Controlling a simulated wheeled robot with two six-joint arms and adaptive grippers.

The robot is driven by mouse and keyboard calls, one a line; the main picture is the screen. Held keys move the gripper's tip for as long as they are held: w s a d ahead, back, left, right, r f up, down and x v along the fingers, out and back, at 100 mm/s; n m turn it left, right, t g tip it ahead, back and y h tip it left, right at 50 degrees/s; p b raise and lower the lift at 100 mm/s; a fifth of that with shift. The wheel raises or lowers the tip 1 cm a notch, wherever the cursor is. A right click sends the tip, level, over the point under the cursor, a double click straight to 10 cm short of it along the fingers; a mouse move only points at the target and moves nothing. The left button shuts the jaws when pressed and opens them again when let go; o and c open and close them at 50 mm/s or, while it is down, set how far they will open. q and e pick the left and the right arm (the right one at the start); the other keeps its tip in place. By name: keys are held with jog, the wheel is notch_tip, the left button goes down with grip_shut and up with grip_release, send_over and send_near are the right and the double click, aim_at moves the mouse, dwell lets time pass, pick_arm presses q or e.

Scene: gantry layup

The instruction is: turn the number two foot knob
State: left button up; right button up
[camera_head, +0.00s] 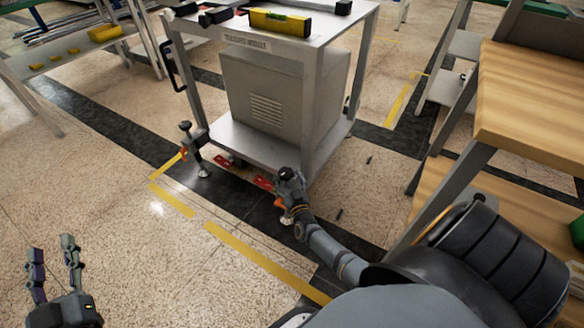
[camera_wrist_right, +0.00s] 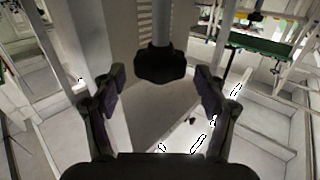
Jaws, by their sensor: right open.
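A white cart (camera_head: 262,140) stands on levelling feet. At its near corner my right gripper (camera_head: 292,188) is at a foot; gripper and foot overlap in the head view. In the right wrist view a dark lobed knob (camera_wrist_right: 160,65) on a grey stem lies between the open fingers of my right gripper (camera_wrist_right: 163,85), with gaps on both sides. Another foot with a dark knob (camera_head: 185,126) is at the cart's left corner. No number is readable on either knob. My left gripper (camera_head: 54,250) is open and empty, low at the left, away from the cart.
A yellow level (camera_head: 281,22) lies on the cart top. Red plates (camera_head: 222,160) lie on the floor beneath the cart. A wooden-topped bench (camera_head: 530,95) stands close on the right. Speckled floor with yellow tape (camera_head: 258,258) is open at the lower left.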

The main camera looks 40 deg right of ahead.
jog(key=v, duration=0.9)
jog(key=shift+s, duration=0.1)
